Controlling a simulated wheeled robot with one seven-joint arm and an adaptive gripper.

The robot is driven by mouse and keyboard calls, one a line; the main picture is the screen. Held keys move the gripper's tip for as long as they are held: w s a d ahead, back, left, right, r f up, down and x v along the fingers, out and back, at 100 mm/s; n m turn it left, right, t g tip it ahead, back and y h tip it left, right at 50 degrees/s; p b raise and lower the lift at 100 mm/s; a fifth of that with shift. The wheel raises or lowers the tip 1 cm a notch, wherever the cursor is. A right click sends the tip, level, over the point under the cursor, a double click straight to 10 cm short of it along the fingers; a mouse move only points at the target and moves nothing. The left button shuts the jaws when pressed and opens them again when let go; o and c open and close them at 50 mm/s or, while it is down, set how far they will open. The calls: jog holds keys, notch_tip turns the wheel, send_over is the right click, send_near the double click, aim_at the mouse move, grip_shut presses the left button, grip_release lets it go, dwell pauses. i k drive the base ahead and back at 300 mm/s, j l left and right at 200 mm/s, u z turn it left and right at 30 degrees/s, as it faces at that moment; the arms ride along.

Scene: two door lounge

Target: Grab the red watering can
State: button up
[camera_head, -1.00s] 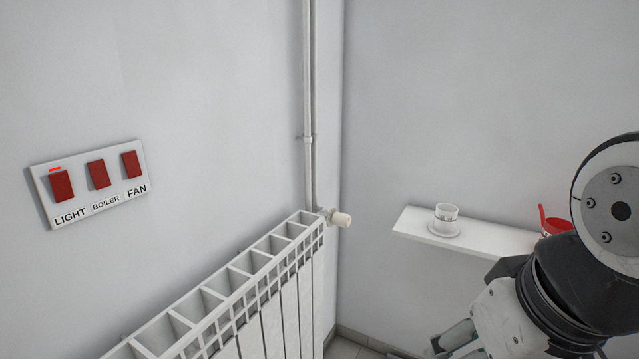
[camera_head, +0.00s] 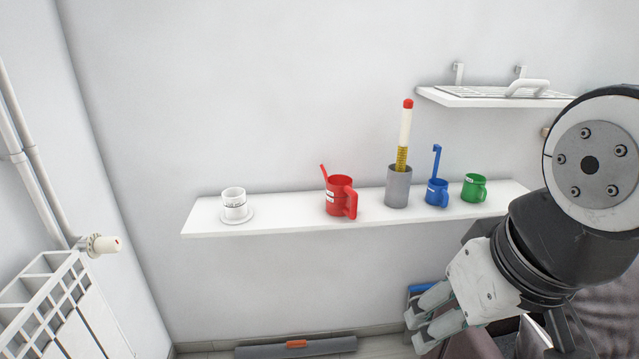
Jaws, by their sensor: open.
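The red watering can (camera_head: 337,190) stands upright on the long white wall shelf (camera_head: 290,226), left of the shelf's middle. Its spout points up to the left, its handle is on the right, and a white label is on its body. My gripper (camera_head: 412,332) is open and empty at the lower right of the view. It is below the shelf in the picture and apart from the can.
A white cup on a saucer (camera_head: 234,204) stands left of the can. A grey holder (camera_head: 398,187), a blue can (camera_head: 437,192) and a green mug (camera_head: 475,188) stand right. A higher shelf (camera_head: 495,99) is at right; a radiator (camera_head: 55,315) at left.

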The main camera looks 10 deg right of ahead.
aim_at(341, 201)
jog(key=i+j+z, duration=0.35)
jog(key=i+j, duration=0.25)
jog(key=i+j+z, duration=0.35)
jog(key=i+j, duration=0.2)
jog(key=j, duration=0.2)
